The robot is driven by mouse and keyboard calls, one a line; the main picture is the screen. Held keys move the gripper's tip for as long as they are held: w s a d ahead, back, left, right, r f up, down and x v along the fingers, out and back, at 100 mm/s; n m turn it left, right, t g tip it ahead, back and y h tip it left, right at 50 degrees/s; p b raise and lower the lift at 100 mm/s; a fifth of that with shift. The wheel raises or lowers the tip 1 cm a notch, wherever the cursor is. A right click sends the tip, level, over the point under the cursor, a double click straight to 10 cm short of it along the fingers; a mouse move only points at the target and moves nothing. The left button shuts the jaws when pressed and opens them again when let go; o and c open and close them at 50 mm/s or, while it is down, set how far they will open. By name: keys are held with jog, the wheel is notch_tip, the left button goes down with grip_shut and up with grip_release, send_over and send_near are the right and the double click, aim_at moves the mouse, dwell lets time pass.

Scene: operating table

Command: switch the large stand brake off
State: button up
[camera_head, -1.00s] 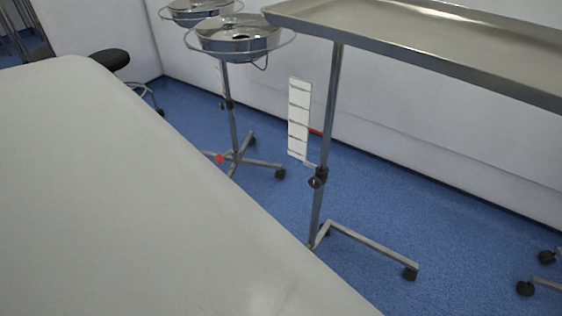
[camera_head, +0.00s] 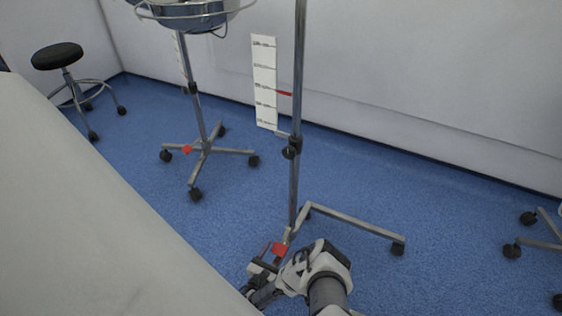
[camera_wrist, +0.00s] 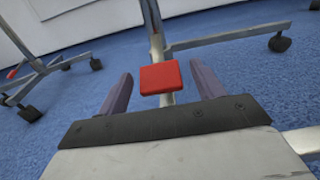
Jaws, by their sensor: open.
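The large stand has a tall steel post (camera_head: 296,90) and a low wheeled foot (camera_head: 355,221) on the blue floor. Its brake is a flat red pedal (camera_head: 280,249) at the foot of the post. In the wrist view the red pedal (camera_wrist: 161,78) lies between my two fingers, with the post rising just behind it. My gripper (camera_head: 265,259) is open, low near the floor beside the pedal. In the wrist view one finger of my gripper (camera_wrist: 161,74) is on each side of the pedal, with gaps visible. Whether the pedal is up or down I cannot tell.
A white operating table edge (camera_head: 100,210) fills the left. A basin stand (camera_head: 200,110) with its own red pedal (camera_head: 187,149) stands behind, left of the post. A black stool (camera_head: 58,56) is farther left. Another wheeled base (camera_head: 540,240) is at the right. Floor between is clear.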

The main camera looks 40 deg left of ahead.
aim_at(283, 241)
jog(key=shift+b+x, duration=0.45)
jog(key=shift+x, duration=1)
jog(key=shift+c, duration=0.2)
